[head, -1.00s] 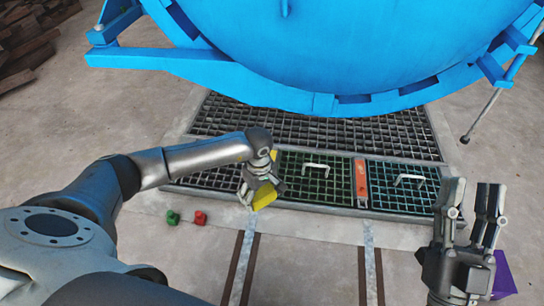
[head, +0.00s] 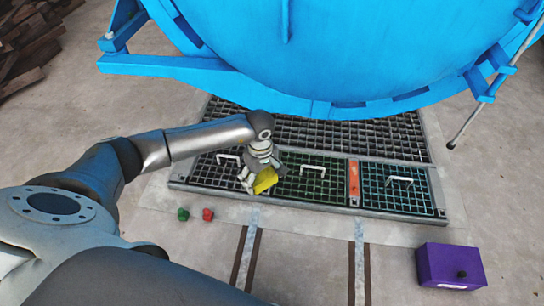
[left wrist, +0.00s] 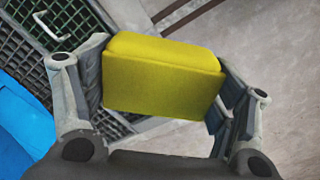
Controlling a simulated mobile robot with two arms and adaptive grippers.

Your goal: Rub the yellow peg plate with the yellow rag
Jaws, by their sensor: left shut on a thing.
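My left gripper (head: 257,184) is shut on a yellow block-shaped thing (head: 266,180), which I take to be the yellow rag. The left wrist view shows this yellow rag (left wrist: 163,78) clamped between the two fingers, one on each side. The gripper holds it over the near edge of the floor grating. I cannot make out a yellow peg plate in either view. My right gripper is not in view.
A big blue vessel (head: 340,50) overhangs the grating (head: 325,133). The grating has white handles (head: 312,169) and an orange-red strip (head: 354,178). A green thing (head: 183,214), a red thing (head: 207,214) and a purple box (head: 450,265) sit on the floor. The front floor is mostly clear.

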